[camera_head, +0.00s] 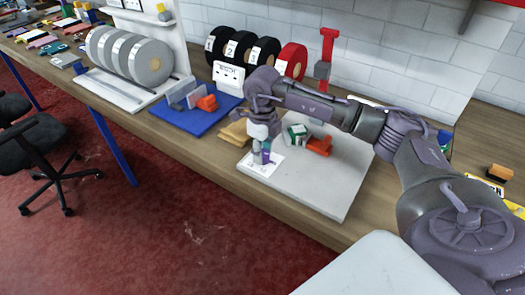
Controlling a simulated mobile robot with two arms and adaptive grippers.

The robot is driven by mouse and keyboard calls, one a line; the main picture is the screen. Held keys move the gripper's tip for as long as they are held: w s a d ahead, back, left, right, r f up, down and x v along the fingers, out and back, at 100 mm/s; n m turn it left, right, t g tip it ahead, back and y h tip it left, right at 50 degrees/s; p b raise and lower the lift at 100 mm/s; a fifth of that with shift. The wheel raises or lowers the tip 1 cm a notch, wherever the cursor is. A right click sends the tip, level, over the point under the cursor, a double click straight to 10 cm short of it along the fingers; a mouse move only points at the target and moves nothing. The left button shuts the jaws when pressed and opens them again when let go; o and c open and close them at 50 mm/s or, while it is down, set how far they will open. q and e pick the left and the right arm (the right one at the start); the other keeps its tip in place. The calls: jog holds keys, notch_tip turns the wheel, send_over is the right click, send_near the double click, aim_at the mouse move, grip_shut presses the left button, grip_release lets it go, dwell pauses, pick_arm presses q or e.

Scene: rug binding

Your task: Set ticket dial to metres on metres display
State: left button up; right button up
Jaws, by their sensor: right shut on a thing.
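My right gripper (262,155) points down over a white card (275,168) at the front left corner of a light grey board (335,193). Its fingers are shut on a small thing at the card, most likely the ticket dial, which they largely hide. The dial's setting cannot be read. A white box with dark markings (228,78) stands behind, in front of black rolls; I cannot tell whether it is the metres display. My left gripper is out of view.
An orange-red block (319,146) and a green-and-white piece (297,134) lie on the board, close right of the gripper. A blue mat (198,121) with grey and orange parts lies left. A red upright tool (326,52) stands behind. Grey rolls (150,68) stand far left.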

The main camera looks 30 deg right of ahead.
jog(key=o, duration=1.1)
jog(key=shift+o, duration=0.2)
notch_tip(320, 180, up, 12)
